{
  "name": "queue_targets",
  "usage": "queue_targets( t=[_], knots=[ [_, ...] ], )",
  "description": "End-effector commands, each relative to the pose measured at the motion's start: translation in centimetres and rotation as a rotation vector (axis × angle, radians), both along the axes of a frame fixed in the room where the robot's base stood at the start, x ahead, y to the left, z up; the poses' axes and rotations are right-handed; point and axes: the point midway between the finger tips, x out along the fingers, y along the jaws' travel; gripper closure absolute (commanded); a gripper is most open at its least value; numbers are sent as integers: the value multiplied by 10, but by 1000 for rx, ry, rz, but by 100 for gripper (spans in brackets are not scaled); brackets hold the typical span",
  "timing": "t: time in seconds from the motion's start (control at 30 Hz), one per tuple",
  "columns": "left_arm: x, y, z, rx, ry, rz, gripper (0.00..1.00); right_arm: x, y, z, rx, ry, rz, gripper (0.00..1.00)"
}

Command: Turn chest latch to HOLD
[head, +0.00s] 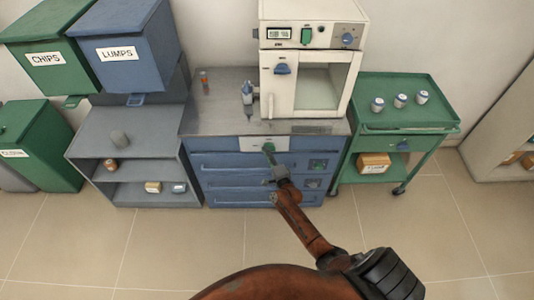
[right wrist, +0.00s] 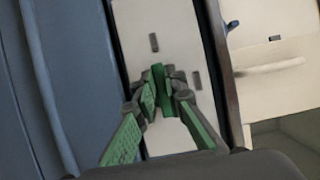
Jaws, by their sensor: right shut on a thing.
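The blue drawer chest (head: 225,160) stands against the wall, with a pale latch plate (head: 250,144) at its top front edge. A green latch (head: 268,146) sits on this plate. My right gripper (head: 271,154) reaches up to it from below. In the right wrist view the fingers of my right gripper (right wrist: 160,95) are closed around the green latch (right wrist: 158,76), in front of the pale plate (right wrist: 140,30). Dark marks show on the plate around the latch, too small to read. The fingers partly hide the latch. My left gripper is not in view.
A grey shelf (head: 100,130) is on the left and a green cart (head: 440,110) on the right. The tiled floor in front is clear.

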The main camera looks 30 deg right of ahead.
Motion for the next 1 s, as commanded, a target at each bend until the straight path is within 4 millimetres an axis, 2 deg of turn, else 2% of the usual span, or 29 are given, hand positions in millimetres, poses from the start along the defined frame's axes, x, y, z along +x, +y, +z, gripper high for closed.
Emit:
queue_targets(
  t=[0.17, 0.2, 0.43, 0.77, 0.87, 1.0],
  knots=[
    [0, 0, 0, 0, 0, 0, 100, 0, 3, -2, 0, 5, 5, 100],
    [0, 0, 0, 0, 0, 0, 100, 0, 3, -2, 0, 5, 5, 87],
    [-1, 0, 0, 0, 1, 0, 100, 0, 1, -1, 0, 3, 2, 72],
    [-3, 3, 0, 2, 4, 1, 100, -5, 1, -2, 1, 3, 0, 72],
    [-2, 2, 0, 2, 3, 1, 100, -16, 3, -2, 3, 4, 0, 72],
    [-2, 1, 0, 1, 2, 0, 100, -44, 7, -2, 2, 3, -1, 72]
  ],
)
